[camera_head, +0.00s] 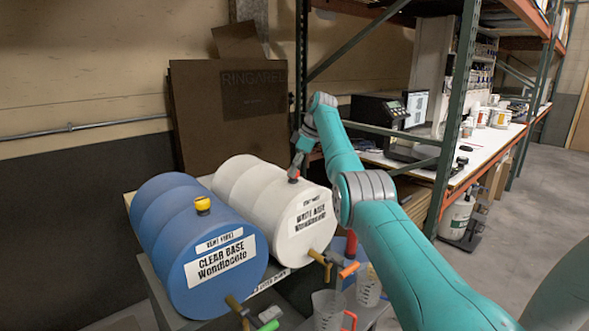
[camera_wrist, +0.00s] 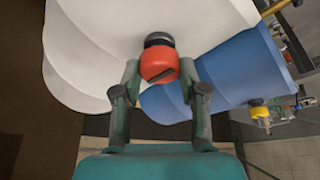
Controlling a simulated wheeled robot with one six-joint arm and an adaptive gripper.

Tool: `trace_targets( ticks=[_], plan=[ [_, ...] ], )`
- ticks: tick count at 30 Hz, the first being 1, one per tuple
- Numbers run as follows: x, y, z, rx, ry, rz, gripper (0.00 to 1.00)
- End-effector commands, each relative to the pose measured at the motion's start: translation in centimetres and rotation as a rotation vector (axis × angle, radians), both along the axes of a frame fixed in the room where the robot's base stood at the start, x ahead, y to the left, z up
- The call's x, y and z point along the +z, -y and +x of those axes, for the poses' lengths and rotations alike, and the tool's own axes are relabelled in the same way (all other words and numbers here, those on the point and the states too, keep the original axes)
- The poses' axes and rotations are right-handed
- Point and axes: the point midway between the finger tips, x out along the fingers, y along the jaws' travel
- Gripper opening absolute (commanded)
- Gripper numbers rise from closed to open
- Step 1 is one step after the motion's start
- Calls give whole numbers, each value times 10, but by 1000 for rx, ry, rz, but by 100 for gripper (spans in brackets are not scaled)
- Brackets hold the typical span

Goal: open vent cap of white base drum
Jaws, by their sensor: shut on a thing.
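The white base drum (camera_head: 283,205) lies on its side on a stand, with its labelled end facing front right. It also fills the upper left of the wrist view (camera_wrist: 85,50). Its red vent cap (camera_wrist: 160,65) sits on top of the drum, with a dark collar (camera_wrist: 158,39) beside it and a dark slot across its face. My gripper (camera_head: 295,166) reaches down to the cap from above. In the wrist view my gripper (camera_wrist: 159,72) has one finger on each side of the cap, shut on it. In the head view the cap (camera_head: 293,175) is partly hidden by the fingers.
The blue clear base drum (camera_head: 185,225), with a yellow cap (camera_head: 202,204), lies left of the white drum. Brass taps (camera_head: 318,257) stick out in front. Clear jugs (camera_head: 328,308) stand below. A green rack post (camera_head: 460,110) and a bench (camera_head: 480,150) are at right.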

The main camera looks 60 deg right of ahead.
Motion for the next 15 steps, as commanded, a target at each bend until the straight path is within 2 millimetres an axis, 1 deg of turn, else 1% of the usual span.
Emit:
trace_targets(
  ticks=[6,15],
  plan=[
    [-2,0,-1,51,-4,3,7],
    [-3,0,-1,80,-5,4,7]
  ],
)
